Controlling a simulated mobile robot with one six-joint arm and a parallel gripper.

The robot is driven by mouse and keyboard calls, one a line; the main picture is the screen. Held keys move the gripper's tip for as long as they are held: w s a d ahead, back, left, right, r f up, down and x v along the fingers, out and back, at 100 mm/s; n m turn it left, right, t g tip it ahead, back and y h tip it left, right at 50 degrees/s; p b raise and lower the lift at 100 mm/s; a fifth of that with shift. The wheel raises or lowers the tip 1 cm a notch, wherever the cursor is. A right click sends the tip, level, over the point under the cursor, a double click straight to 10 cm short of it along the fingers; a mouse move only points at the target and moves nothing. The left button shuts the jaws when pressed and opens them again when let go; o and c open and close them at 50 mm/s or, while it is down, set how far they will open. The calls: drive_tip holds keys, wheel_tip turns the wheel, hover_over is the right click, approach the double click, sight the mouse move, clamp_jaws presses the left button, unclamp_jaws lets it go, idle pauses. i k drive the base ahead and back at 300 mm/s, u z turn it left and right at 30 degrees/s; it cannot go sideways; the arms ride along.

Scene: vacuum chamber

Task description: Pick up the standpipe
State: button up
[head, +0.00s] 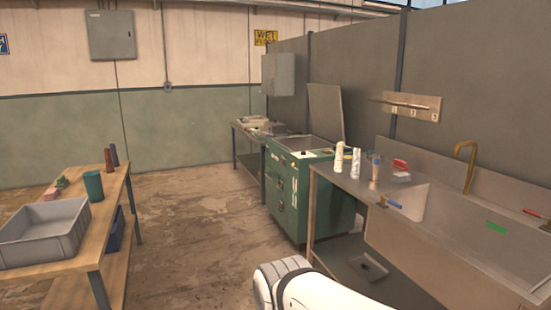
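I cannot tell for sure which thing is the standpipe. Upright candidates stand on the left part of the steel sink counter (335,178): a white slim piece (339,158), a second white piece (356,164) beside it, and a pinkish-brown tube (375,172) to their right. On the wooden table at left, two dark upright cylinders (110,158) stand near the back edge. My white arm enters at the bottom centre, but its gripper fingers do not show. No hold on anything can be seen.
A curved brass tap (468,165) rises behind the sink basin (470,235). A green cabinet (300,195) with a raised lid stands beyond the counter. The wooden table (112,215) holds a grey crate (45,232) and a green cup (93,186). Floor between is clear.

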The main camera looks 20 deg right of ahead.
sight(377, 157)
drive_tip(key=z, duration=2.7)
drive_tip(key=k, duration=0.7)
drive_tip(key=u, duration=1.1)
drive_tip(key=i, duration=1)
drive_tip(key=u, duration=0.1)
